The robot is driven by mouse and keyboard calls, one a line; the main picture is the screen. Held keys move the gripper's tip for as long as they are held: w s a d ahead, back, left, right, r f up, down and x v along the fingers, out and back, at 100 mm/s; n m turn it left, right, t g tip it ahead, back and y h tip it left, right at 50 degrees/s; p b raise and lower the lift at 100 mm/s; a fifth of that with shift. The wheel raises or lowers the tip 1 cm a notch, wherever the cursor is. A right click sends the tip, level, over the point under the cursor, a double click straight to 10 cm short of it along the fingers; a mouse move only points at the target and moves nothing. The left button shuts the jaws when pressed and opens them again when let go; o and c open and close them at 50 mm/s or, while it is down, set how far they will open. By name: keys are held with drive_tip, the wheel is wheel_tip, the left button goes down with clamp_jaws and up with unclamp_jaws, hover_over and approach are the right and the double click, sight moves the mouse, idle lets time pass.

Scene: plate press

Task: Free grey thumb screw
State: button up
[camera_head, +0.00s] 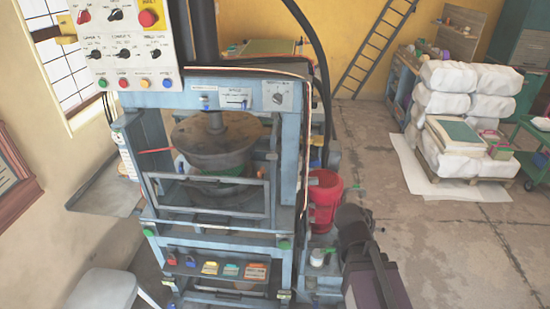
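The blue-framed plate press (283,190) stands left of centre in the head view. Its round dark platen (218,140) sits inside the frame, behind a hinged-looking front guard (208,212). I cannot make out a grey thumb screw for sure at this size. Two green knobs show low on the frame, a left one (148,232) and a right one (284,243). A small pale capped part (317,258) sits right of the lower frame; I cannot tell what it is. Dark links at the lower right look like my arm. I see no gripper fingers.
A control panel (128,60) with buttons hangs at the upper left. A red bucket (325,195) stands right of the press. A white stool (105,292) is at the lower left. White sacks (447,77) on a pallet stand at the right. The floor between is clear.

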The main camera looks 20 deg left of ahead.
drive_tip(key=w+a+r+n+t+y, duration=0.1)
drive_tip(key=a+r+t, duration=0.2)
drive_tip(key=a, duration=0.4)
drive_tip(key=a+r+t+y, duration=0.1)
drive_tip(key=a+r+t, duration=0.25)
drive_tip(key=a, duration=0.35)
drive_tip(key=n+t+y, duration=0.4)
drive_tip(key=y, duration=0.3)
approach(271, 158)
drive_tip(key=a+v, duration=0.1)
drive_tip(key=v, duration=0.1)
drive_tip(key=shift+s+d+b, duration=0.3)
drive_tip(key=shift+d+b, duration=0.15)
drive_tip(key=shift+d, duration=0.3)
drive_tip(key=shift+w, duration=0.15)
drive_tip(key=x, duration=1.3)
drive_tip(key=shift+w+a, duration=0.2)
drive_tip(key=shift+w, duration=0.05)
